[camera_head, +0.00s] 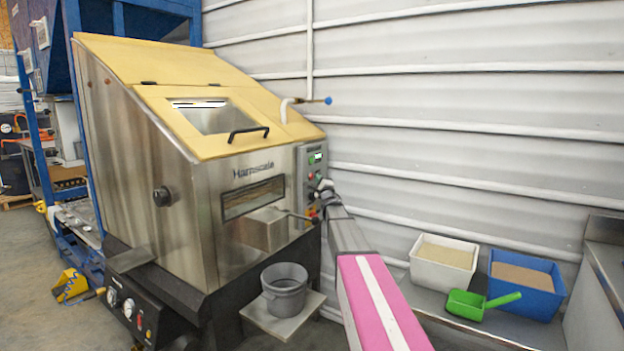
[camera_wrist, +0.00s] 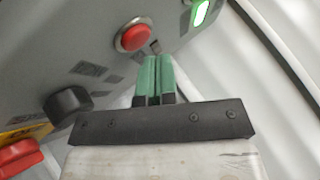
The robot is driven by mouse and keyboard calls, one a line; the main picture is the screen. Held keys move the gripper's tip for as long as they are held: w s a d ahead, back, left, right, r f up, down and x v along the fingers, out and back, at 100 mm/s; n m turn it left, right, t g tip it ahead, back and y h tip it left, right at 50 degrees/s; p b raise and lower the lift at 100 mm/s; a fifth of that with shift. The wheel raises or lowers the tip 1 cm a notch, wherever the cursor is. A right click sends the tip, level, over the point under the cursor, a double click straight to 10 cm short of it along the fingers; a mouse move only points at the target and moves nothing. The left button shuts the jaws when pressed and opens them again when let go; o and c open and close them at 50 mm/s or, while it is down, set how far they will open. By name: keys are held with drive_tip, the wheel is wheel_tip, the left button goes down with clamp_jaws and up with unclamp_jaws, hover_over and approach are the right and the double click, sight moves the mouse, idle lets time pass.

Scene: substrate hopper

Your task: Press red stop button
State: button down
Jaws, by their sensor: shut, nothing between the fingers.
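A round red button (camera_wrist: 134,37) with a metal collar sits on the grey control panel (camera_wrist: 60,50) in the wrist view. My gripper (camera_wrist: 155,58) has its green fingers together with nothing between them. The fingertips lie just below and right of the button in the picture; I cannot tell whether they touch the panel. A second, larger red knob (camera_wrist: 16,156) by a yellow label is partly cut off at lower left. In the head view, my gripper (camera_head: 322,188) is at the panel (camera_head: 311,157) on the machine's right front and hides part of it.
A black knob (camera_wrist: 68,103) and a lit green display (camera_wrist: 201,13) are also on the panel. A handle (camera_head: 298,216) sticks out below it. A grey bucket (camera_head: 285,287) stands in front. White (camera_head: 444,270) and blue (camera_head: 545,303) bins and a green scoop (camera_head: 466,304) are at right.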

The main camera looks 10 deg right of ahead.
drive_tip(key=shift+w+a, duration=0.25)
drive_tip(key=shift+w, duration=0.05)
drive_tip(key=shift+w+a, duration=0.3)
idle(1.1)
drive_tip(key=shift+s, duration=0.1)
drive_tip(key=shift+s+d, duration=0.55)
drive_tip(key=s+d, duration=0.3)
drive_tip(key=shift+s+d, duration=0.25)
drive_tip(key=shift+d, duration=0.05)
idle(0.4)
idle(0.5)
